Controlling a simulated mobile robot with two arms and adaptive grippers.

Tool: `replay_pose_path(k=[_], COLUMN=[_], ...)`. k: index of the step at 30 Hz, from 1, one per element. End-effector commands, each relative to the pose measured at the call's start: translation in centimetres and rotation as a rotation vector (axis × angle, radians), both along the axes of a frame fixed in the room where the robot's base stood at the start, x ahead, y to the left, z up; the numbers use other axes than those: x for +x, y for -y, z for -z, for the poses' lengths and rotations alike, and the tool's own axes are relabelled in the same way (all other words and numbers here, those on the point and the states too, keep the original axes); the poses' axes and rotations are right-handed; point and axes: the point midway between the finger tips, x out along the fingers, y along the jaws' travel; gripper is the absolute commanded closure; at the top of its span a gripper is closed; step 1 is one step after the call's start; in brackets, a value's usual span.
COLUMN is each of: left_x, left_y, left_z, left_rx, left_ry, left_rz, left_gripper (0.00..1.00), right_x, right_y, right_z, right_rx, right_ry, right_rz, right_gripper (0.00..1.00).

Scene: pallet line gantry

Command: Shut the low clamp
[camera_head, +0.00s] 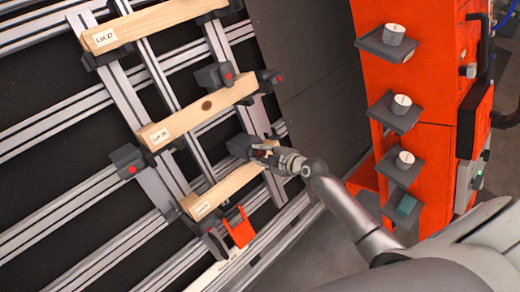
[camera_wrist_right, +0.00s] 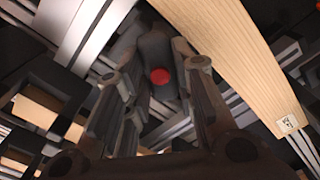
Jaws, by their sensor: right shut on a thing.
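The low clamp (camera_head: 240,146) is a dark block with a red dot, at the upper right end of the lowest wooden board (camera_head: 225,190). My right gripper (camera_head: 264,153) reaches it from the right and is shut on it. In the right wrist view, the low clamp (camera_wrist_right: 158,55) stands between the two fingers (camera_wrist_right: 158,78), its red dot facing me. A pale board (camera_wrist_right: 225,50) runs close beside the right finger. The exact contact of the fingertips is partly hidden. My left gripper is out of view.
Two more boards (camera_head: 155,22) (camera_head: 200,112) lie higher on the rail frame, with other dark clamps (camera_head: 213,76) (camera_head: 127,160). An orange-red bracket (camera_head: 239,227) sits below the lowest board. An orange cabinet (camera_head: 420,75) with several small shelves stands to the right.

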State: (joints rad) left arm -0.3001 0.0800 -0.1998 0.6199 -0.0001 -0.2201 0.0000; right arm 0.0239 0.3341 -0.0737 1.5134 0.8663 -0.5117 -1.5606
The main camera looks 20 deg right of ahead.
Motion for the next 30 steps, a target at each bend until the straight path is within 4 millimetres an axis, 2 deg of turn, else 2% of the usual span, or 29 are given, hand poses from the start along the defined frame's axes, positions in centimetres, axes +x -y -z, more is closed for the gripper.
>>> replay_pose_path(k=[4, 14, 24, 30], left_x=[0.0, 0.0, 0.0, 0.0], left_y=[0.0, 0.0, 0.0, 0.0], left_z=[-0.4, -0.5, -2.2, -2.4], left_rx=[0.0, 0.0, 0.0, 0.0], left_ry=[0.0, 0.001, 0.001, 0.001], left_rz=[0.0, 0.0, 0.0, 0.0], left_gripper=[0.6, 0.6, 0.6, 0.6], right_x=[0.0, -0.1, -0.1, -0.1], right_y=[0.0, 0.0, -0.1, -0.1], right_z=[0.0, 0.0, -0.1, 0.1], right_rx=[0.08, 0.112, 0.51, 0.626], right_ry=[-0.03, -0.041, -0.181, -0.221], right_rz=[0.044, 0.062, 0.286, 0.352], right_gripper=[1.0, 1.0, 1.0, 1.0])
